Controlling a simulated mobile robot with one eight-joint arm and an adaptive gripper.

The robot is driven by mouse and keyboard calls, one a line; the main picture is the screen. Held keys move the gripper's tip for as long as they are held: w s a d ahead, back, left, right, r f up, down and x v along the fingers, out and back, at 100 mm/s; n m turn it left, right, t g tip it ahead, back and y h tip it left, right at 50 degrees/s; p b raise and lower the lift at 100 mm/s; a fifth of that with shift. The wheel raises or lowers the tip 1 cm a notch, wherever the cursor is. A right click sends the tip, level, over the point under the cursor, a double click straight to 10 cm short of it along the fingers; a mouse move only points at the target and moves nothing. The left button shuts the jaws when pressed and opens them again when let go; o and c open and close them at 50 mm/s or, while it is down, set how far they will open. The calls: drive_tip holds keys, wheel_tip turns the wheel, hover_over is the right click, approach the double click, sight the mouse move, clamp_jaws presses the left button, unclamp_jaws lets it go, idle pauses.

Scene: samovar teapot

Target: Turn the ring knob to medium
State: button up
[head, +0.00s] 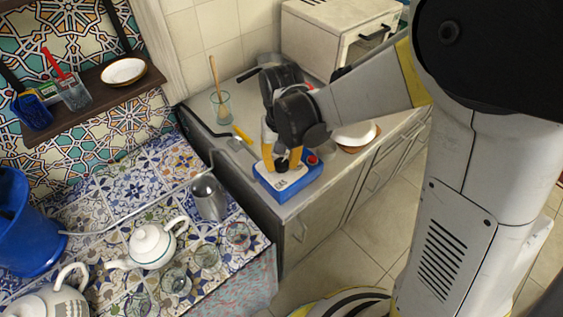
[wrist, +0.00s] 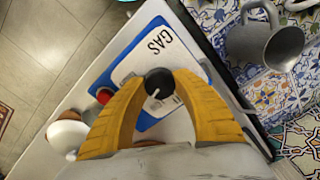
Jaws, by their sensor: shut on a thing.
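A blue box with a white top marked "GAS" (wrist: 152,36) lies on the counter; it also shows in the head view (head: 288,193). A black round knob (wrist: 159,82) with a short white pointer line stands on its top; I take it as the ring knob. The pointer's setting against any scale cannot be read. My gripper (wrist: 160,88) has its two yellow fingers closed around the knob, one on each side. In the head view my gripper (head: 281,160) comes down on the box from above and hides part of the knob.
A red button (wrist: 104,96) sits on the box beside the left finger. A white bowl (head: 355,135) and a glass with a wooden stick (head: 221,106) stand on the counter. A metal jug (head: 208,197) and a white teapot (head: 152,245) stand on the tiled surface at left.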

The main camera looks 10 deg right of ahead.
sight(281, 162)
drive_tip(key=shift+m, duration=1.2)
drive_tip(key=o, duration=1.2)
drive_tip(key=shift+o, duration=0.2)
drive_tip(key=shift+r, duration=0.1)
wheel_tip(281, 162, up, 12)
